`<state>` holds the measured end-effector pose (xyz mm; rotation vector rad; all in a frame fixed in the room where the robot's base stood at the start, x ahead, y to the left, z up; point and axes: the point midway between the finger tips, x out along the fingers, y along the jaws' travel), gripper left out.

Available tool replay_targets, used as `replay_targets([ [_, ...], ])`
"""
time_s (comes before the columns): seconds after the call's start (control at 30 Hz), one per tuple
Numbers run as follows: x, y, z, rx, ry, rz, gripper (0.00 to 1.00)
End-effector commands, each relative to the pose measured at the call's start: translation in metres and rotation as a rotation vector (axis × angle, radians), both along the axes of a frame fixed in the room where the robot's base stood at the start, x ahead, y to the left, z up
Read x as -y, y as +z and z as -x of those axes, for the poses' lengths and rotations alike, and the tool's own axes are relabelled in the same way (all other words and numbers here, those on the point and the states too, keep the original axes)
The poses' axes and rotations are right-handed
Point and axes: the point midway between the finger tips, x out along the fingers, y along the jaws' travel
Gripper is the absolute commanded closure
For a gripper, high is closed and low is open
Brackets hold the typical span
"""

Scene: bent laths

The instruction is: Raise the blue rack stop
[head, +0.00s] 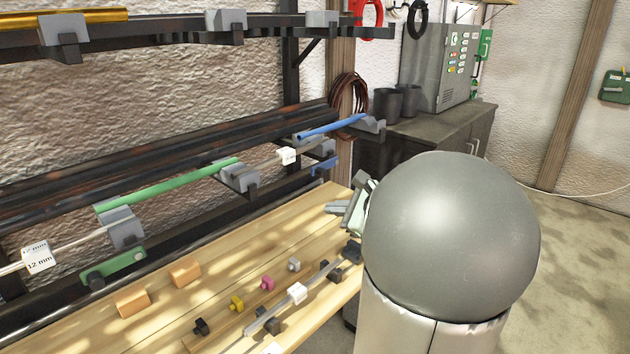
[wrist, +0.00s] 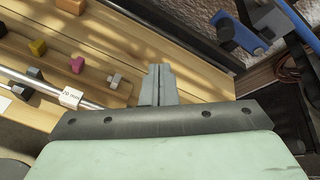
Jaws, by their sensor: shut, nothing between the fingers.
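The blue rack stop (head: 323,165) is a small blue plate below the grey rack supports at the right end of the lower rack, beyond the bench. In the wrist view it is the blue piece (wrist: 238,34) at the upper right, with a dark part against it. A blue lath (head: 332,127) rests on supports above it. My gripper (head: 340,208) is over the right end of the bench, to the lower right of the stop and apart from it. In the wrist view its fingers (wrist: 158,84) are together and empty. My arm hides part of the gripper in the head view.
A green lath (head: 165,186) rests on supports to the left, above a green stop (head: 112,266). The wooden bench (head: 225,255) carries orange blocks (head: 133,303), small coloured pieces and a rod with a white tag (head: 297,293). A dark cabinet (head: 440,135) stands behind.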

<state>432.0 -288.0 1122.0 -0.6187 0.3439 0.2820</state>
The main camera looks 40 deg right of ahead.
Motion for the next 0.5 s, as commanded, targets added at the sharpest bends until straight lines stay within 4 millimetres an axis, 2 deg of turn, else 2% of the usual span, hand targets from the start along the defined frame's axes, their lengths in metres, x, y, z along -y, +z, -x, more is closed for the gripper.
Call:
replay_targets([
  [0.03, 0.021, 0.002, 0.004, 0.029, -0.06, -0.032, 1.0],
  [0.1, 0.04, 0.007, 0.009, 0.061, -0.121, -0.069, 1.0],
  [0.2, 0.056, 0.012, 0.013, 0.089, -0.169, -0.096, 1.0],
  [0.5, 0.06, 0.014, 0.014, 0.099, -0.184, -0.106, 1.0],
])
